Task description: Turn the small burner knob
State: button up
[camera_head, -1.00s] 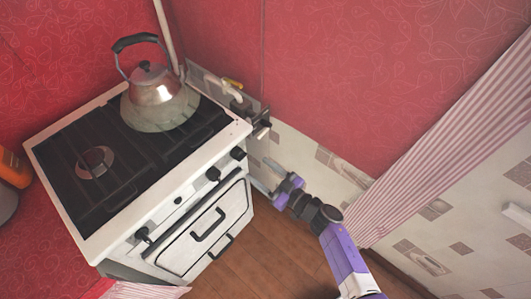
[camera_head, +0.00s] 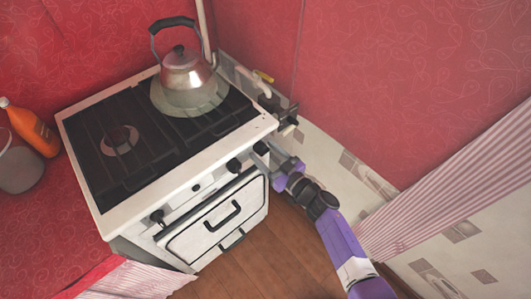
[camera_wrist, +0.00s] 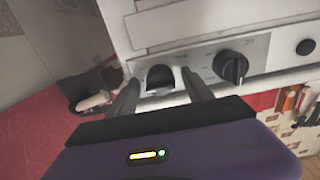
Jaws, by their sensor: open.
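The white stove (camera_head: 130,215) has black knobs along its front panel. The rightmost knob (camera_head: 261,148) is by the wall-side corner. A second knob (camera_head: 233,165) is just left of it, and another (camera_head: 157,216) is at the far left. My gripper (camera_head: 264,155) is open at the rightmost knob. In the wrist view, my open fingers (camera_wrist: 162,88) stand either side of that dark knob (camera_wrist: 160,76), with space on both sides; contact does not show. The neighbouring knob (camera_wrist: 231,66) is just right of my right finger. I cannot tell which knob is the small burner's.
A kettle (camera_head: 184,72) stands on the back right of the stove. The oven door handle (camera_head: 222,214) is below the knobs. A pipe with a valve (camera_head: 286,112) runs by the wall to the right. An orange bottle (camera_head: 34,130) stands left of the stove.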

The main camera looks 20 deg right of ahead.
jog(key=shift+c, duration=0.3)
grip_shut()
jog(key=n, duration=0.4)
jog(key=shift+n, duration=0.3)
jog(key=n+b, duration=0.1)
jog(key=n, duration=0.3)
jog(key=shift+n, duration=0.3)
jog(key=n+b, duration=0.1)
jog(key=n, duration=0.3)
jog(key=shift+r+n+b, duration=0.1)
jog(key=shift+n+b, duration=0.65)
jog(key=shift+n, duration=1.65)
